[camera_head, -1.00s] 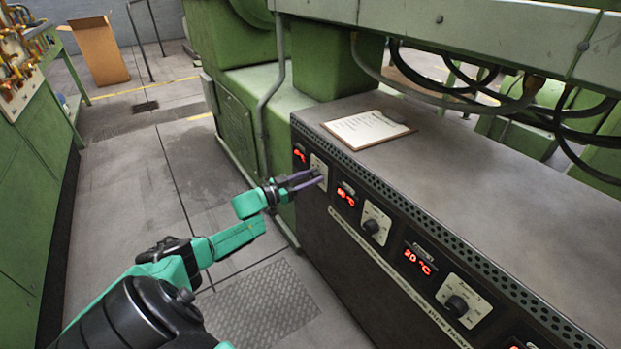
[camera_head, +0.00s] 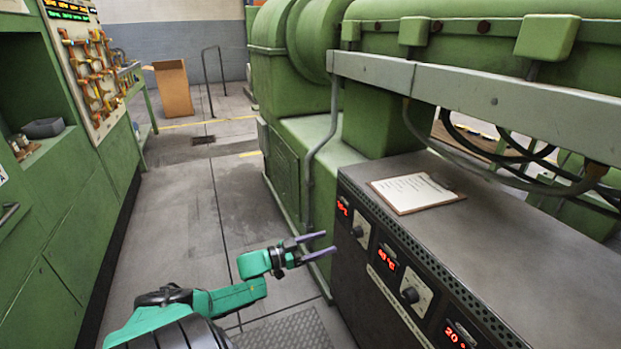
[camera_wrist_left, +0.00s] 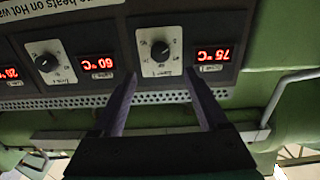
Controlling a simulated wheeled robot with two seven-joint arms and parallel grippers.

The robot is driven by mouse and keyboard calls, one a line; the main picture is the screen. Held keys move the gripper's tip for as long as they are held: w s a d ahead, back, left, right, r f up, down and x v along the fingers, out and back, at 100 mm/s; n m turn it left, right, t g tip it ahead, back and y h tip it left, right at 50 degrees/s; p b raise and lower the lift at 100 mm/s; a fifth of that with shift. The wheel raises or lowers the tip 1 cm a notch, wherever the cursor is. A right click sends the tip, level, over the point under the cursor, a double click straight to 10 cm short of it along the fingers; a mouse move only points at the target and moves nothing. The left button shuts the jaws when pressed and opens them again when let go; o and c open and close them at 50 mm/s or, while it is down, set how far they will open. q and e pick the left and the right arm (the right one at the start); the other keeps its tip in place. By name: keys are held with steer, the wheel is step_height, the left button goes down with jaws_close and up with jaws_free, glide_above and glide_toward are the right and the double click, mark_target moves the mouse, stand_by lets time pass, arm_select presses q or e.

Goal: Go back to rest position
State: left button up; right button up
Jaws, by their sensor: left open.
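My left gripper (camera_head: 328,243) is open and empty in front of the control panel (camera_head: 375,290). Its two purple-grey fingers point at the first knob (camera_head: 357,231) with a visible gap. In the left wrist view, the open fingers (camera_wrist_left: 159,82) straddle the line to that knob (camera_wrist_left: 160,51), with nothing between them. A red display (camera_wrist_left: 213,55) is beside the knob, and its picture is upside down. A second knob (camera_head: 410,295) sits further along the panel. My right gripper is out of view.
A clipboard with paper (camera_head: 415,192) lies on the cabinet top (camera_head: 480,240). Green machinery (camera_head: 290,120) stands behind. A green console (camera_head: 60,220) lines the left side. A cardboard box (camera_head: 173,88) stands far back. The aisle floor (camera_head: 180,215) between is clear.

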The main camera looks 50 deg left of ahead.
arm_select(q)
steer(key=v, duration=0.4)
steer(key=shift+s, duration=0.15)
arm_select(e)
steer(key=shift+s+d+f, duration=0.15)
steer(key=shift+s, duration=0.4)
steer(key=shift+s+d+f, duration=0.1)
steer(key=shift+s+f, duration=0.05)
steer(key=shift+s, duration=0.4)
arm_select(q)
steer(key=shift+f, duration=0.1)
